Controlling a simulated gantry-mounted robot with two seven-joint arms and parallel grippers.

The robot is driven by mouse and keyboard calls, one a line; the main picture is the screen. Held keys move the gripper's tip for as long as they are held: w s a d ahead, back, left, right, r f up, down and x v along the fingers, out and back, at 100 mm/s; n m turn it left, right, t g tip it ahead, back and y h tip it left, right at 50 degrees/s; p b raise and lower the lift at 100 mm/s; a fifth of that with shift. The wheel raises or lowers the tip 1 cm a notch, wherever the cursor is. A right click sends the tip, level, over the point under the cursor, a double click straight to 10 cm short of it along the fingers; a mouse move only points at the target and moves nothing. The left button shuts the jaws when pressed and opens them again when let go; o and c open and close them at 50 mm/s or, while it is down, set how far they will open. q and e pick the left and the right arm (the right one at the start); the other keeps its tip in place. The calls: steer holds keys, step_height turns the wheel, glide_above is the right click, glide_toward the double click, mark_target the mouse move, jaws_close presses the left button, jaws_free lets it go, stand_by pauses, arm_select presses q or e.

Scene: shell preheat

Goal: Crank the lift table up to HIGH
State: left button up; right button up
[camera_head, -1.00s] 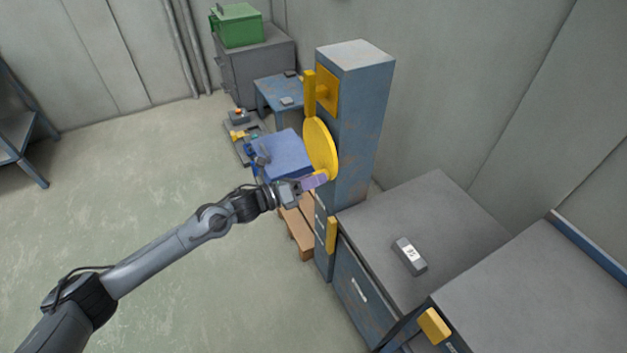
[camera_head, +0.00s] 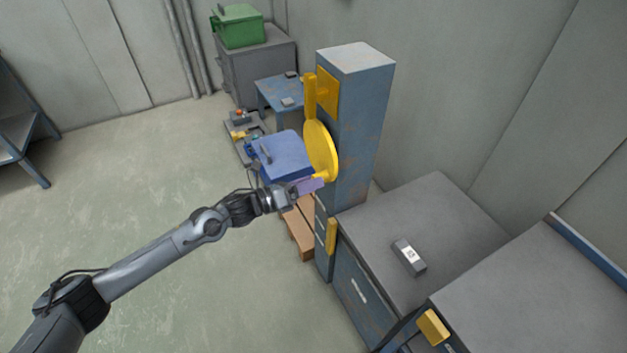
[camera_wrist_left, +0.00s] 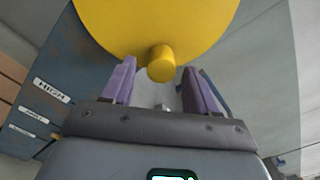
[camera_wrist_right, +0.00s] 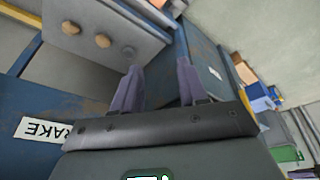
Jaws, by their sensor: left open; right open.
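A yellow crank wheel (camera_head: 322,150) is mounted on the side of a tall blue post (camera_head: 352,110). Its short handle knob (camera_wrist_left: 161,63) sits near the wheel's lower edge. My left gripper (camera_head: 318,184) is open at the knob. In the left wrist view the knob shows just ahead of the gap between the purple fingers (camera_wrist_left: 160,85), and I see no grip on it. A HIGH label (camera_wrist_left: 52,90) shows on blue metal, with smaller labels below it. My right gripper (camera_wrist_right: 155,85) is open and empty, seen only in its own wrist view.
A blue block (camera_head: 284,152) with a grey bar on top stands beyond my left gripper; I cannot tell whether it is the lift table. A yellow lever (camera_head: 310,95) is above the wheel. A grey-topped cabinet (camera_head: 450,215) stands right. A BRAKE label (camera_wrist_right: 45,130) is near my right gripper.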

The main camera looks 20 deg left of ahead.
arm_select(q)
steer(key=p+v, duration=0.2)
steer(key=v, duration=0.7)
steer(key=shift+s+p, duration=0.15)
steer(key=shift+p, duration=0.2)
steer(key=shift+a+n, duration=0.1)
steer(key=shift+n, duration=0.2)
